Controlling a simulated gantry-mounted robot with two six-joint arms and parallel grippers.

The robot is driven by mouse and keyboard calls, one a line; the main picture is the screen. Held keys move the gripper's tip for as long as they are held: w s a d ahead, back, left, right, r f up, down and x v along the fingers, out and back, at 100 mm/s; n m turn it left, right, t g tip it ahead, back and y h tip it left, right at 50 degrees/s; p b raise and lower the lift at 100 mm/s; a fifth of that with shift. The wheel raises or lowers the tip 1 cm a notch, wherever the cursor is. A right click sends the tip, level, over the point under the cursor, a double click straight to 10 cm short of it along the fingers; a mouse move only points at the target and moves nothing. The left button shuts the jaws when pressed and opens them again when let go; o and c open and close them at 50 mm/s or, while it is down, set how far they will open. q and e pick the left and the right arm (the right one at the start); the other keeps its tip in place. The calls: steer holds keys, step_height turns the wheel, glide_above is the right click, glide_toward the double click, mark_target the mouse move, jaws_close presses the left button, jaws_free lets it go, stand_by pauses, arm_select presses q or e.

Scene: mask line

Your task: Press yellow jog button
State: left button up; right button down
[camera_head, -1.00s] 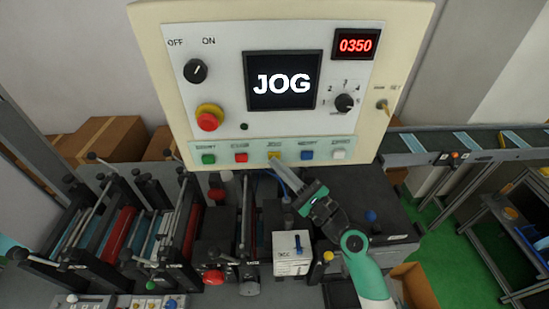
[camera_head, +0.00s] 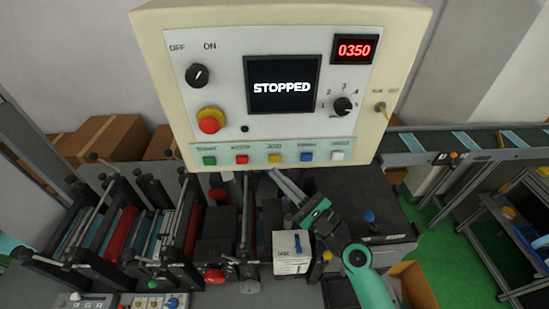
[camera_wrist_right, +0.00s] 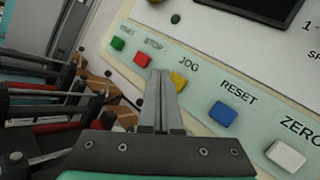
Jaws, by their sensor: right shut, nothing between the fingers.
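The yellow jog button (camera_head: 274,158) sits in the row of buttons along the lower edge of the control panel (camera_head: 222,60). In the right wrist view the yellow button (camera_wrist_right: 179,82) is partly hidden behind the fingertips, under the label JOG. My right gripper (camera_head: 273,174) is shut and empty, its tips just below the yellow button in the head view. It also shows in the right wrist view (camera_wrist_right: 160,76). The panel screen (camera_head: 283,84) reads STOPPED. My left gripper is not in view.
A green button (camera_head: 209,160) and a red button (camera_head: 241,159) sit left of the yellow one; a blue button (camera_head: 307,156) and a white button (camera_head: 337,155) sit right. A red emergency knob (camera_head: 209,121) is above. Rollers and a white box (camera_head: 291,252) stand below the panel.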

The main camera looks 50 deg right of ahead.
steer(key=shift+s+a+p, duration=0.5)
steer(key=shift+s+a, duration=0.85)
steer(key=shift+s, duration=0.05)
